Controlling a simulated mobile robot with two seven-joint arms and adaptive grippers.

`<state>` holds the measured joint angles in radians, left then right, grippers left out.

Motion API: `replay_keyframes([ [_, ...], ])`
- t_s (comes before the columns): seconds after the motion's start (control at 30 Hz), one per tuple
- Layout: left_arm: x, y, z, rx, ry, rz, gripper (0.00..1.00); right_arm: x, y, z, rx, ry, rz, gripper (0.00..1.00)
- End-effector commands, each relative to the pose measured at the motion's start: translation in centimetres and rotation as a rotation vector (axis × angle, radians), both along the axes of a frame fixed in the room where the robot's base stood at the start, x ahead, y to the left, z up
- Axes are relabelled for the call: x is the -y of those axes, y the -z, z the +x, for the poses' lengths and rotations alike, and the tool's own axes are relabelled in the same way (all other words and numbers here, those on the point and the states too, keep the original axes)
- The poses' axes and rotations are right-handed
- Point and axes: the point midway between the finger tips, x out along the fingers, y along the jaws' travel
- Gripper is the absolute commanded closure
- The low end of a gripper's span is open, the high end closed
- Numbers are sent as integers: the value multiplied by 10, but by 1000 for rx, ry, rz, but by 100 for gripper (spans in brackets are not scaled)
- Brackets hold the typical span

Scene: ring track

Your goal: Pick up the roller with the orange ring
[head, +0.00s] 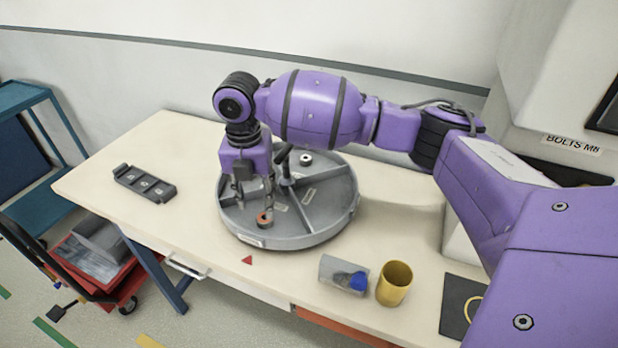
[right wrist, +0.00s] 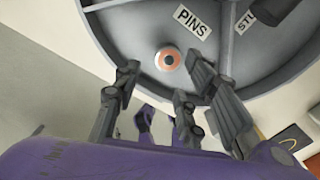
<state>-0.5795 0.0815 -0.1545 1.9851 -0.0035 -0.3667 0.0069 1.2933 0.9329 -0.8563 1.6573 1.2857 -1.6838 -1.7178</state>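The roller with the orange ring (head: 264,220) stands near the front edge of a round grey divided tray (head: 290,238). In the right wrist view the roller (right wrist: 167,60) shows an orange ring around a pale centre with a dark hole, in the compartment labelled PINS. My right gripper (head: 257,203) points down over the tray, close to the roller. In the right wrist view its fingers (right wrist: 164,68) are apart, one on each side of the roller in the picture. I cannot tell whether they touch it. My left gripper is not in view.
Another roller (head: 306,158) sits in a far compartment of the tray, between raised dividers. A dark slotted block (head: 145,184) lies at the left. A grey holder with a blue part (head: 343,275), a yellow cup (head: 394,283) and a dark mat (head: 457,303) are at the front right.

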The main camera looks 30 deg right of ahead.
Motion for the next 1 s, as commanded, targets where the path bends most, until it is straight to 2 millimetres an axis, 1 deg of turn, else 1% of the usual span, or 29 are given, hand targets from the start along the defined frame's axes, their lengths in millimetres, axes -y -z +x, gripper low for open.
replay_keyframes([
  [0.03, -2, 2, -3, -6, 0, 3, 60, 1, 6, -1, -4, 1, 0, 62],
  [0.17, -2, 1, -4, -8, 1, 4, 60, 2, 18, 0, -5, 2, -1, 62],
  [0.4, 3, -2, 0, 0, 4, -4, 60, 3, 52, 1, -4, 2, 0, 62],
  [0.5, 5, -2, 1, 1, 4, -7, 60, 3, 57, 1, -1, 1, 0, 62],
  [0.67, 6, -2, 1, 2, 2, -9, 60, 3, 57, 2, 0, 1, -1, 62],
  [0.93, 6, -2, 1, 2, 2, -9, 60, 3, 56, 2, 1, 1, 0, 97],
  [0.97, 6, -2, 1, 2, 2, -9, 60, 3, 56, 2, 1, 1, 0, 100],
  [1.0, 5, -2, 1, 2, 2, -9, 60, 3, 55, 2, 1, 0, 0, 100],
])
